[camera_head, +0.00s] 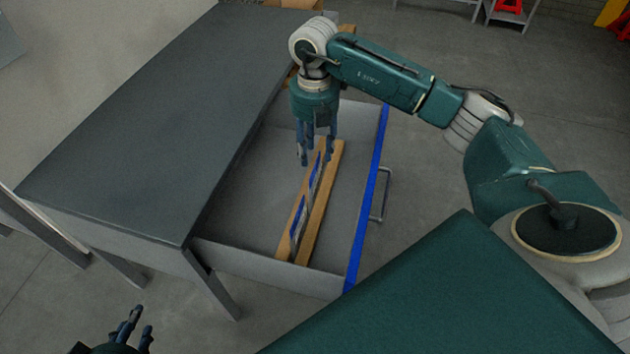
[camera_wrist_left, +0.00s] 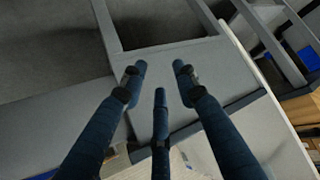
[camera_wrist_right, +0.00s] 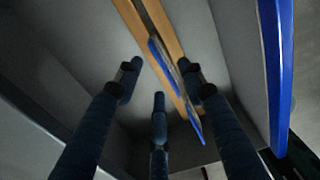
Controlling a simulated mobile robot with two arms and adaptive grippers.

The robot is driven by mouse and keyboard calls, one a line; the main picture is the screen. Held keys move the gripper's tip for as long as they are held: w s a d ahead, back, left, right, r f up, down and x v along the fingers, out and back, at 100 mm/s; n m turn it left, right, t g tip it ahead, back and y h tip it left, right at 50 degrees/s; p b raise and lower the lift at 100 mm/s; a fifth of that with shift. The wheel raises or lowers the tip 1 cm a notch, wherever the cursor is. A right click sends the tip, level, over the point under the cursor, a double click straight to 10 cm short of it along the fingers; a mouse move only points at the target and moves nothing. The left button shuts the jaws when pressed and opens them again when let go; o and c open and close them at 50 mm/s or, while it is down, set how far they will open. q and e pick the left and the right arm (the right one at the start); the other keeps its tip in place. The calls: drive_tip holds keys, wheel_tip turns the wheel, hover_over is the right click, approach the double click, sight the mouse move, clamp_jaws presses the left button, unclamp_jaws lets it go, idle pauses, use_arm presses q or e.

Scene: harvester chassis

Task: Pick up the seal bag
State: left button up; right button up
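The seal bag (camera_head: 300,213), thin and clear with blue patches, stands on edge beside a wooden strip (camera_head: 322,203) in the open drawer (camera_head: 347,213). In the right wrist view, the bag (camera_wrist_right: 163,58) runs behind one finger. My right gripper (camera_head: 317,152) points down over the bag's far end. Its fingers are spread and show nothing between them; I cannot tell whether one touches the bag. My left gripper (camera_head: 137,322) is low at the picture's lower left, away from the drawer, open and empty in the left wrist view (camera_wrist_left: 160,85).
The grey table top (camera_head: 160,110) is bare, left of the drawer. The drawer's blue-edged front (camera_head: 369,197) and handle (camera_head: 383,195) are on the right. Its floor is clear on both sides of the wooden strips.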

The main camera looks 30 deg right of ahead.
sight(313, 180)
wheel_tip(313, 180, down, 5)
drive_tip(key=shift+r+b, duration=0.1)
drive_tip(key=shift+b, duration=0.4)
drive_tip(key=shift+s+a+f, duration=0.1)
drive_tip(key=shift+f, duration=0.45)
drive_tip(key=f, duration=0.1)
drive_tip(key=f+b, duration=0.1)
drive_tip(key=f, duration=0.1)
drive_tip(key=f+b, duration=0.1)
drive_tip(key=shift+s+a+f, duration=0.2)
drive_tip(key=shift+a, duration=0.1)
drive_tip(key=shift+f, duration=0.1)
use_arm(q)
drive_tip(key=w+d+r+t+h, duration=0.1)
drive_tip(key=w+r+t, duration=0.3)
drive_tip(key=r, duration=0.4)
drive_tip(key=w+d+r+t+h, duration=0.1)
drive_tip(key=w+d+r+t, duration=0.2)
drive_tip(key=r, duration=0.4)
drive_tip(key=shift+w+r+m+t, duration=0.35)
drive_tip(key=shift+w+t, duration=0.2)
drive_tip(key=shift+t, duration=0.25)
